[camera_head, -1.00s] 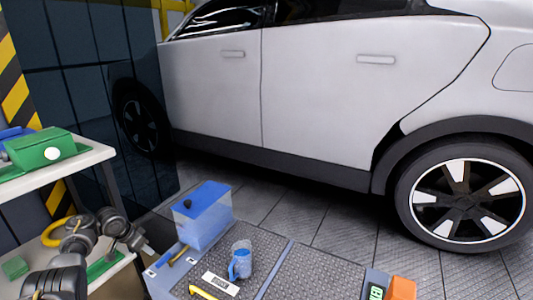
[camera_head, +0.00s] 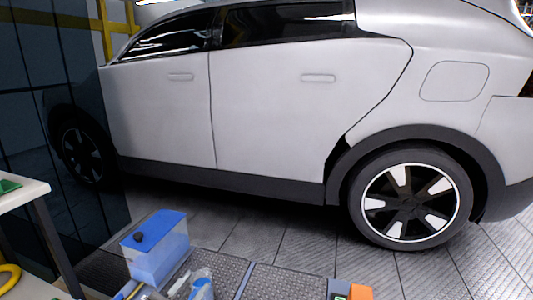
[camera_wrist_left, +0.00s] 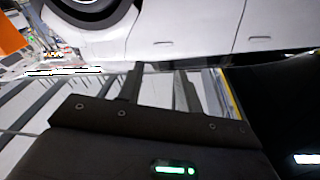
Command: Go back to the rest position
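My left gripper (camera_head: 178,284) shows only at the bottom edge of the head view, beside the blue jug (camera_head: 203,288), and most of it is cut off. In the left wrist view its two dark fingers (camera_wrist_left: 159,84) stand apart with nothing between them. The clear container with a blue lid (camera_head: 158,255) and black cap stands behind the gripper on the work surface. The jug is partly cut off by the lower edge. My right gripper is not in view.
A silver car (camera_head: 270,110) fills the back, with its rear wheel (camera_head: 410,203) at the right. An orange block (camera_head: 360,292) sits at the bottom edge. A white-topped shelf (camera_head: 22,193) stands at the left. Open tiled floor lies before the car.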

